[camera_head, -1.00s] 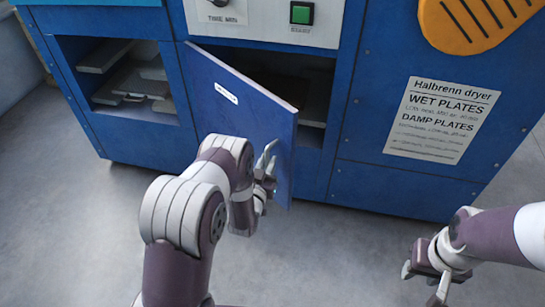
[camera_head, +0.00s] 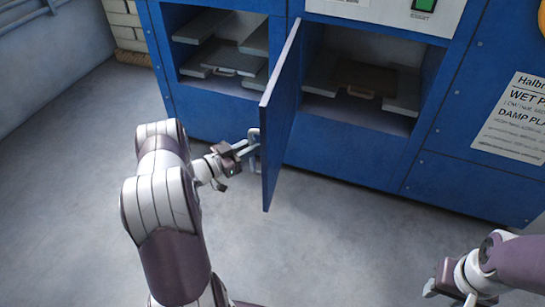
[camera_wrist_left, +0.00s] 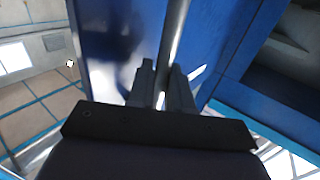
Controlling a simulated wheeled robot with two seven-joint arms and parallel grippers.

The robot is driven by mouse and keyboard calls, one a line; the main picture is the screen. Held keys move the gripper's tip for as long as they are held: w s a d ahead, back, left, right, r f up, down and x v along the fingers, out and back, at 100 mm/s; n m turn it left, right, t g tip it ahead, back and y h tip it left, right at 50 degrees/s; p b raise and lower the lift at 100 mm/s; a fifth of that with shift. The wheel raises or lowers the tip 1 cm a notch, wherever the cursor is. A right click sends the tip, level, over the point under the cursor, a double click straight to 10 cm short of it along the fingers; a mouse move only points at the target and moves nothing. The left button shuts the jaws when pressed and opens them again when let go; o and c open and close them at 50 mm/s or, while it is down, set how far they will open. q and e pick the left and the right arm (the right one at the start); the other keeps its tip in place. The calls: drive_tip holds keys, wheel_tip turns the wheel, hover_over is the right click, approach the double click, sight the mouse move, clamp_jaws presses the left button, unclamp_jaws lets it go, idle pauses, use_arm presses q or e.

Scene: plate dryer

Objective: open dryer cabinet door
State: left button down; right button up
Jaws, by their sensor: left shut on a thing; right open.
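The blue dryer door (camera_head: 282,112) stands wide open, swung out toward me and seen nearly edge-on in the head view. The opened compartment (camera_head: 365,80) behind it shows grey plates inside. My left gripper (camera_head: 250,148) is at the door's outer face and is shut on the door handle (camera_head: 255,150). In the left wrist view the handle is a metal bar (camera_wrist_left: 174,45) running between the two fingers (camera_wrist_left: 162,85), with the blue door (camera_wrist_left: 125,40) behind it. My right gripper (camera_head: 455,292) is open and empty at the lower right, away from the cabinet.
A second open compartment (camera_head: 222,50) with several grey plates is left of the door. A white sign (camera_head: 515,118) is on the blue cabinet front at right. The grey floor (camera_head: 340,235) before the cabinet is clear.

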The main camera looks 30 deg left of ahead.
use_arm(q)
drive_tip(key=shift+a+r+b, duration=0.2)
drive_tip(key=shift+a+b, duration=0.1)
drive_tip(key=shift+a, duration=1.05)
drive_tip(key=shift+a+r+b, duration=0.2)
drive_tip(key=shift+a+b, duration=0.05)
drive_tip(key=shift+a, duration=1.05)
drive_tip(key=shift+w, duration=0.1)
drive_tip(key=c, duration=1.3)
unclamp_jaws()
drive_tip(key=shift+o, duration=0.7)
drive_tip(key=shift+w+d+f, duration=0.25)
drive_tip(key=shift+w, duration=0.1)
drive_tip(key=p+v, duration=0.1)
drive_tip(key=v, duration=1.1)
drive_tip(key=shift+s+a, duration=0.2)
drive_tip(key=shift+s, duration=0.15)
drive_tip(key=shift+f, duration=0.1)
